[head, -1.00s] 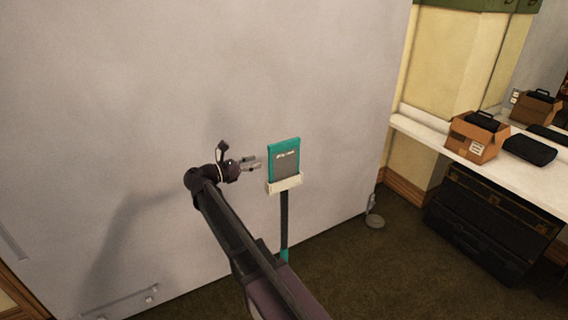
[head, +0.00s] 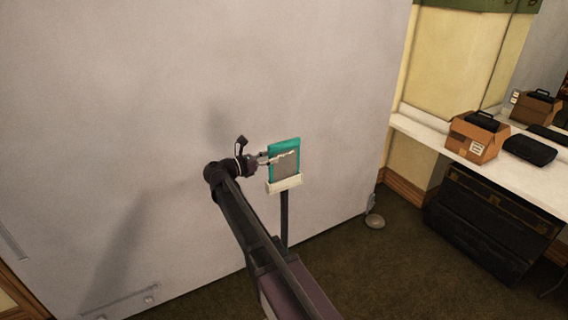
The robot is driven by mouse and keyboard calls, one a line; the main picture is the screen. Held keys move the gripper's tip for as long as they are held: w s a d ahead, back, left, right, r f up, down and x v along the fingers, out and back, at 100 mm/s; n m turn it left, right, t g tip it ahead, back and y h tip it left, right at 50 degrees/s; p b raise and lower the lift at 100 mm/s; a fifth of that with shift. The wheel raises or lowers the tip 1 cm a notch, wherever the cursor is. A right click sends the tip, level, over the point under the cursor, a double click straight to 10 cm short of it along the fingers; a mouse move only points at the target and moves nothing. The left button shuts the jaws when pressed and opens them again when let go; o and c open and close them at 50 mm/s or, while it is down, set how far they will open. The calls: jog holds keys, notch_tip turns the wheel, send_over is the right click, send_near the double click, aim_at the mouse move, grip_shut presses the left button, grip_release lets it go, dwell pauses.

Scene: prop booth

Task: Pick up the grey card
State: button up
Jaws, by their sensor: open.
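The grey card (head: 286,167) stands upright in front of a teal panel (head: 283,143), with its lower edge at a pale ledge (head: 285,184) on a thin dark post. My gripper (head: 270,158) is at the left side of the card in the head view, its fingers pointing right and overlapping the panel's left edge. The gripper is open. From this view I cannot tell whether a finger touches the card or how far in front of it the fingers are.
A large grey wall (head: 150,100) stands behind the post.

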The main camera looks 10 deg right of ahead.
aim_at(281, 153)
jog(key=shift+x, duration=2.15)
jog(key=shift+c, duration=0.2)
grip_shut()
jog(key=shift+w, duration=0.1)
